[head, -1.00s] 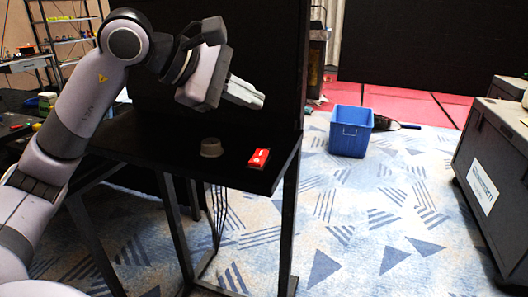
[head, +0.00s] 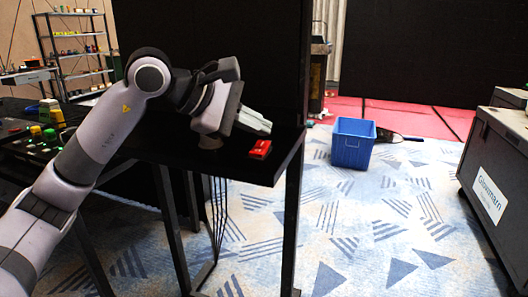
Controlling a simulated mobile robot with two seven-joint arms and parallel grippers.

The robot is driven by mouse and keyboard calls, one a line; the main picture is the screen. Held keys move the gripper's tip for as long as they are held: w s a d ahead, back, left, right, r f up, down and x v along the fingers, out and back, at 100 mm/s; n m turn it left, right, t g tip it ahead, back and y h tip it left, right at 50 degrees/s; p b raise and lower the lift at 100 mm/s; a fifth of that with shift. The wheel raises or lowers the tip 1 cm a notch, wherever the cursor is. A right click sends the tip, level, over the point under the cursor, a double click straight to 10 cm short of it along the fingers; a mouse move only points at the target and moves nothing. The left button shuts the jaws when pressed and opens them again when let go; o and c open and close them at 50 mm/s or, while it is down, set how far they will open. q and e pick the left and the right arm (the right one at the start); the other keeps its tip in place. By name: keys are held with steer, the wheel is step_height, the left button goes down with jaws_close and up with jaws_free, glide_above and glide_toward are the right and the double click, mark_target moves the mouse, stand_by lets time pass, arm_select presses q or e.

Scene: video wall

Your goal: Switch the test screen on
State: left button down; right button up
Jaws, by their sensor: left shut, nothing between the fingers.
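A small red switch box (head: 260,149) with a pale mark on top sits near the front right of a black table (head: 262,172). A tall black panel (head: 240,40) rises behind the table. Its visible face is dark; I cannot tell whether it is the test screen. My right gripper is out of view.
A blue bin (head: 353,143) stands on the patterned carpet to the right of the table. A dark case (head: 495,165) with a label is at the right edge. At left are a console with coloured buttons (head: 36,131) and shelves (head: 77,45). Open carpet lies between table and case.

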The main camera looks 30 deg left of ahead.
arm_select(q)
steer(key=shift+f, duration=0.1)
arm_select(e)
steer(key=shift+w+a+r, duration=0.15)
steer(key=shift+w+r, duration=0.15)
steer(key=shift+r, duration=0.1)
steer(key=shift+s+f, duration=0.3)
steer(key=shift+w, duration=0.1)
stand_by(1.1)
arm_select(q)
steer(key=shift+w+f, duration=0.15)
steer(key=shift+f, duration=0.25)
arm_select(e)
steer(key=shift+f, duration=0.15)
arm_select(q)
steer(key=shift+w+f+b, duration=0.15)
steer(key=shift+f+b, duration=0.25)
steer(key=shift+b, duration=0.1)
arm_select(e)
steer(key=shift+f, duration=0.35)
arm_select(q)
steer(key=shift+r, duration=0.15)
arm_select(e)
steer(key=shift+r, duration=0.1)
arm_select(q)
steer(key=shift+s+r+p, duration=0.3)
steer(key=shift+r+p, duration=0.3)
steer(key=shift+r, duration=0.1)
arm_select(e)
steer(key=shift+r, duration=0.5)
